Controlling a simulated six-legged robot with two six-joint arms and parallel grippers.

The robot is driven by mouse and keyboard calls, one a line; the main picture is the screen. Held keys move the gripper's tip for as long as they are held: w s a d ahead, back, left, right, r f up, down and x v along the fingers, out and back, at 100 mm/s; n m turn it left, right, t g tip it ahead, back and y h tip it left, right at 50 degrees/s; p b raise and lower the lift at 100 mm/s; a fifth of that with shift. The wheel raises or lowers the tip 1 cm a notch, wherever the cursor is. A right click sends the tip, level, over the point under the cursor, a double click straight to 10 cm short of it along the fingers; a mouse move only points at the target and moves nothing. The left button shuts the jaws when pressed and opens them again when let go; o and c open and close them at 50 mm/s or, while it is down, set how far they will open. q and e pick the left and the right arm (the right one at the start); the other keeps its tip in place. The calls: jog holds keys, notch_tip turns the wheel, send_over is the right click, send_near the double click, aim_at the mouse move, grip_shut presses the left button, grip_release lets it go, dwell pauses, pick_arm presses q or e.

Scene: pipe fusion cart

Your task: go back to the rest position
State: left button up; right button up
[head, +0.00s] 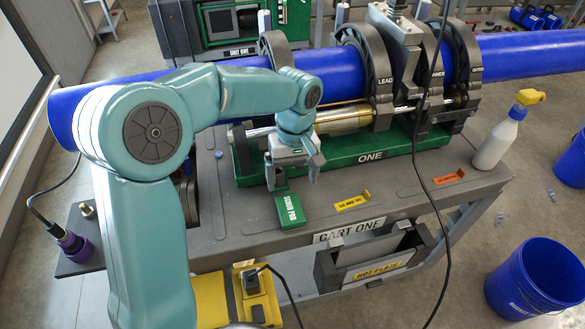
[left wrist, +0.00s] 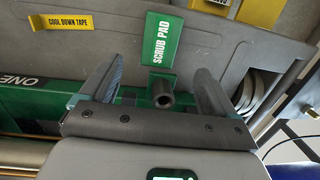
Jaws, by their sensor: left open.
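My left arm comes in from the left in the head view, teal and bent over the cart. Its gripper (head: 293,177) points down near the cart's front edge, with its two fingers apart. In the left wrist view the same gripper (left wrist: 157,72) shows its fingers spread wide, with nothing held. A green scrub pad label (head: 290,211) sits just in front of the gripper on the cart top; it also shows beyond the fingers in the left wrist view (left wrist: 161,42). A small grey round part (left wrist: 163,98) shows between the fingers. My right gripper is not in view.
The fusion machine's clamps (head: 371,85) hold a long blue pipe (head: 525,57) behind the gripper. A spray bottle (head: 498,138) stands at the cart's right end. A black cable (head: 419,180) hangs in front. A blue bucket (head: 537,280) stands on the floor.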

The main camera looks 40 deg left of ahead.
pick_arm(q)
jog(key=shift+r, duration=1.05)
